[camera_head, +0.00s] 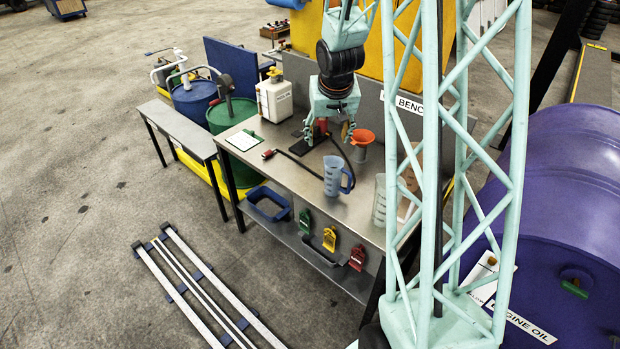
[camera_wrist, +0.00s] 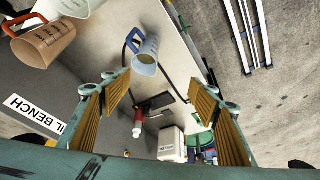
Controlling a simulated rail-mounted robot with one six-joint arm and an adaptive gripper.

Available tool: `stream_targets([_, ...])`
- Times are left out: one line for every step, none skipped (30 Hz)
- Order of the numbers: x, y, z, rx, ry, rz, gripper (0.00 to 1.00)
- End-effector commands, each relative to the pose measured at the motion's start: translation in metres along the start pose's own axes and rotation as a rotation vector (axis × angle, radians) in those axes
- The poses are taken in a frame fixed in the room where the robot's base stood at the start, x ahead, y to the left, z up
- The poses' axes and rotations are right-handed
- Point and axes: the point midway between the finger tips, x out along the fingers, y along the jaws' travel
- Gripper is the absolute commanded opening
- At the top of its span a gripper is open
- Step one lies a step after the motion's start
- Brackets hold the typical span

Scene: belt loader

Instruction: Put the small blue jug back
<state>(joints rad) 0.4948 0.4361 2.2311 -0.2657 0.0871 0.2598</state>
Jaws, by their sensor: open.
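The small blue jug (camera_head: 335,178) stands upright on the grey workbench (camera_head: 265,160), near its front middle. It is translucent, with a blue handle on its right in the head view. In the wrist view the jug (camera_wrist: 146,60) is seen from above at the top centre, with a yellowish patch showing inside. My gripper (camera_head: 328,136) is above the back part of the bench, behind the jug and apart from it. In the wrist view its two ribbed fingers (camera_wrist: 166,105) are spread wide with nothing held between them.
A larger clear jug (camera_head: 380,200) is partly behind my column. A black hose (camera_head: 297,161) crosses the bench. A white canister (camera_head: 274,100) and clipboard (camera_head: 244,140) are at the left.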

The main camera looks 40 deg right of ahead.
Motion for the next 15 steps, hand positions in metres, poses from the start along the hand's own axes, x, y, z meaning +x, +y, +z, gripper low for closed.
stream_targets([-0.013,-0.006,0.0,-0.009,0.004,-0.001,0.55])
stream_targets([-0.019,-0.009,0.001,-0.014,0.003,-0.001,0.55])
stream_targets([-0.027,-0.012,0.003,-0.02,0.003,-0.001,0.55])
stream_targets([-0.034,-0.015,0.004,-0.026,0.003,-0.001,0.55])
stream_targets([-0.04,-0.018,0.005,-0.031,0.002,-0.001,0.55])
stream_targets([-0.049,-0.022,0.007,-0.037,0.002,-0.002,0.55])
stream_targets([-0.055,-0.024,0.008,-0.041,0.002,-0.002,0.55])
stream_targets([-0.061,-0.027,0.01,-0.045,0.001,-0.002,0.55])
stream_targets([-0.07,-0.03,0.012,-0.05,0.002,-0.003,0.55])
stream_targets([-0.075,-0.033,0.013,-0.055,0.002,-0.004,0.55])
stream_targets([-0.082,-0.036,0.015,-0.06,0.002,-0.004,0.55])
stream_targets([-0.09,-0.039,0.018,-0.066,0.001,-0.005,0.55])
stream_targets([-0.096,-0.042,0.019,-0.071,0.001,-0.006,0.55])
stream_targets([-0.102,-0.044,0.022,-0.076,0.001,-0.006,0.55])
stream_targets([-0.11,-0.047,0.025,-0.083,-0.001,-0.007,0.55])
